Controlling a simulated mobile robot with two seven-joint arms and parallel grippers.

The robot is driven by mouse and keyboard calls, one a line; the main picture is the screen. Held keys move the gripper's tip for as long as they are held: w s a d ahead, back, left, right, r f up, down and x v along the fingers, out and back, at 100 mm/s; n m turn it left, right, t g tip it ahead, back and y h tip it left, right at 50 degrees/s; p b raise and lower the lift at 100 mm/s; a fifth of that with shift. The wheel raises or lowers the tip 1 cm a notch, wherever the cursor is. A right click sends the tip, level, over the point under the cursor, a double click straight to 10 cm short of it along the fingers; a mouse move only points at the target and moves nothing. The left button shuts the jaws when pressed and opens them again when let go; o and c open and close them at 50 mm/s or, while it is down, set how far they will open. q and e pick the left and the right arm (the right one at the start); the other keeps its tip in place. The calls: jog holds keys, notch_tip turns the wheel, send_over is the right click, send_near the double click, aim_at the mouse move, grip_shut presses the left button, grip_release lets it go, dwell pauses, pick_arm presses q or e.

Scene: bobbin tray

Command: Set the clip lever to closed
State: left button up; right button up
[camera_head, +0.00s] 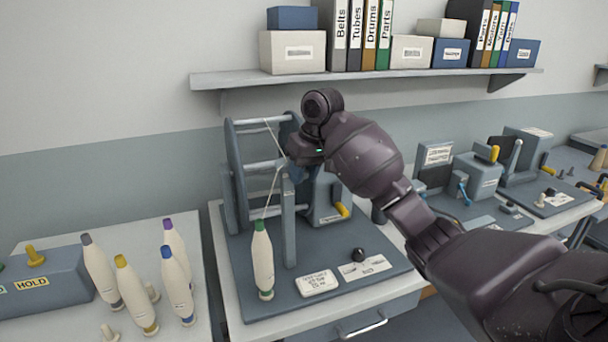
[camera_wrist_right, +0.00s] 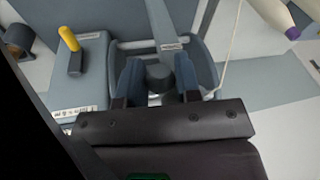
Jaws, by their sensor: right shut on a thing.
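My right gripper (camera_head: 297,174) is at the top of the upright grey post on the winding fixture (camera_head: 233,180), and my wrist hides much of that spot in the head view. In the right wrist view the two blue-grey fingers (camera_wrist_right: 158,84) are closed about a dark grey round knob (camera_wrist_right: 159,73), just below a labelled grey bar (camera_wrist_right: 165,25). I cannot tell for sure whether this knob belongs to the clip lever, or its setting. A yellow-handled lever (camera_head: 342,210) is on the grey box to the right; it also shows in the wrist view (camera_wrist_right: 69,39). My left gripper is out of view.
A green-tipped bobbin (camera_head: 263,262) stands in front of the frame, with thread running upward. Several bobbins (camera_head: 130,292) and a HOLD box (camera_head: 50,283) are on the left. A shelf (camera_head: 370,77) hangs above.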

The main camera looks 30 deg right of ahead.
dwell(0.3)
jog(key=o, duration=0.9)
jog(key=shift+w, duration=0.1)
jog(key=v, duration=1)
jog(key=shift+r, duration=0.4)
